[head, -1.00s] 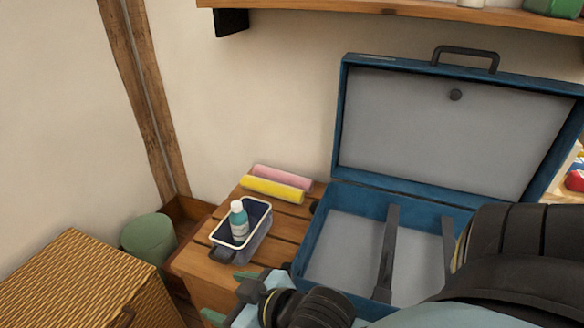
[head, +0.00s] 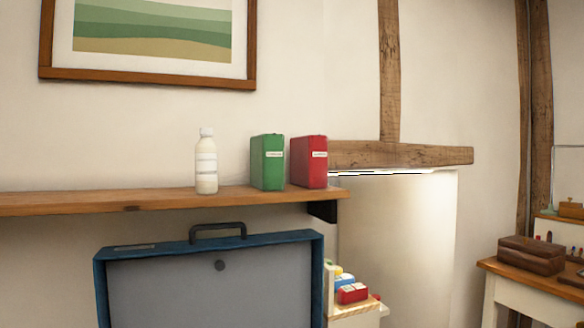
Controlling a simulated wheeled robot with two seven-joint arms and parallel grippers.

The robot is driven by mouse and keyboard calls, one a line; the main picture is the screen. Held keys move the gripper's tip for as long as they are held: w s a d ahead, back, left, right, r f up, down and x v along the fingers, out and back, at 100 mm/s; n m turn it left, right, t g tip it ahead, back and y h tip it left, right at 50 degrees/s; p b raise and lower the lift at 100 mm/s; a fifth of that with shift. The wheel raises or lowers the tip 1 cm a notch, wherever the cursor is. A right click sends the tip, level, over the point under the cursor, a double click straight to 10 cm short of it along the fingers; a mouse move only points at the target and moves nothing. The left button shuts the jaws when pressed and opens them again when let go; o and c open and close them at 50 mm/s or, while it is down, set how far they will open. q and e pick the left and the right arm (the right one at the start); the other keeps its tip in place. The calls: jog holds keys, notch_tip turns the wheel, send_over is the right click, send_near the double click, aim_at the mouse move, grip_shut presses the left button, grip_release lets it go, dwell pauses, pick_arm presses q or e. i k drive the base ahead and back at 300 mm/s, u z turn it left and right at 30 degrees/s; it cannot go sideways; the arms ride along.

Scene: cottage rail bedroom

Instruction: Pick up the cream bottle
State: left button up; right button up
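The cream bottle (head: 206,165) stands upright on the wooden wall shelf (head: 120,201), left of a green box. It is pale, with a light cap and a label band. Neither of my grippers shows in the head view now, so I cannot see their state.
A green box (head: 267,163) and a red box (head: 309,162) stand close to the right of the bottle. The open blue suitcase lid (head: 210,275) rises below the shelf. A framed picture (head: 150,40) hangs above. The shelf left of the bottle is clear.

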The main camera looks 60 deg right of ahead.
aim_at(206, 151)
jog(key=z, duration=1.5)
jog(key=k, duration=1.3)
jog(key=u, duration=0.75)
jog(key=i, duration=1.5)
jog(key=z, duration=0.15)
